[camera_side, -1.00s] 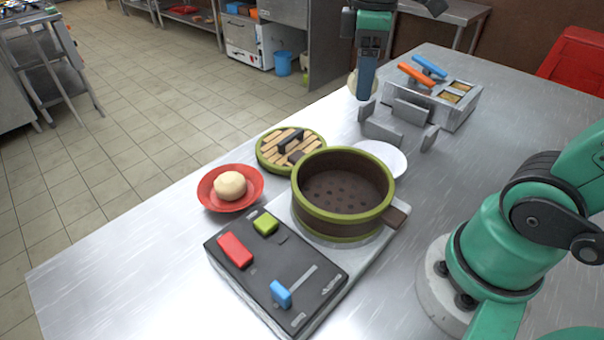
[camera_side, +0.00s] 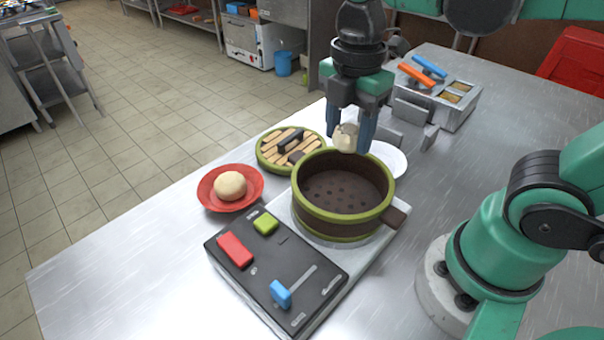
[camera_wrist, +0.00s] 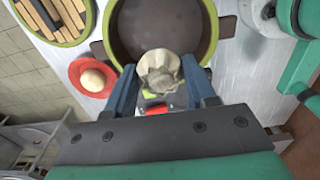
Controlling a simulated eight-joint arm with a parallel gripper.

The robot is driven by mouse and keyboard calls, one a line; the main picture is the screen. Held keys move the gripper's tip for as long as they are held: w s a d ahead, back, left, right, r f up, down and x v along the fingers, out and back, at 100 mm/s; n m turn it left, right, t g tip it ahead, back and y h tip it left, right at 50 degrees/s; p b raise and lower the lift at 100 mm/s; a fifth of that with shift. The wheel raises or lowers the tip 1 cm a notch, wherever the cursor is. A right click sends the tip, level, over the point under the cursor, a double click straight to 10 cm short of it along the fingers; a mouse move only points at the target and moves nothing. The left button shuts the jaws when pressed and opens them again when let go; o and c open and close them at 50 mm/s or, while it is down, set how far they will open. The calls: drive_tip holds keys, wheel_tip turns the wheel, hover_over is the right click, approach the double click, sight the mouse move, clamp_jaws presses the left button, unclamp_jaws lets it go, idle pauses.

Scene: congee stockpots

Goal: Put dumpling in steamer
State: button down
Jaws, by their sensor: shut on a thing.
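A pale, pleated dumpling (camera_side: 346,137) is held between the two blue-grey fingers of my gripper (camera_side: 360,136). It also shows in the wrist view (camera_wrist: 160,72), between the fingertips. The steamer (camera_side: 340,227) is a round brown pot with green rims and a perforated floor, standing open on the cooker. My gripper is above the steamer's far rim in the side view, with the dumpling just over that rim. The steamer's floor looks empty where it shows. The steamer's lid (camera_side: 279,160), slatted wood with a green rim and dark handle, lies on the table behind it.
A red plate (camera_side: 208,190) with a ball of dough (camera_side: 230,186) is left of the steamer. The cooker's dark panel (camera_side: 270,268) has red, green and blue controls. A white plate (camera_side: 392,160) lies behind the steamer. A grey metal holder (camera_side: 457,113) stands further back.

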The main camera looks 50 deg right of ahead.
sight(340, 200)
drive_tip(key=shift+f, duration=4.85)
drive_tip(key=shift+f, duration=0.4)
drive_tip(key=shift+c, duration=1.1)
unclamp_jaws()
drive_tip(key=shift+c, duration=1.3)
drive_tip(key=shift+r, duration=0.1)
drive_tip(key=shift+r, duration=2.4)
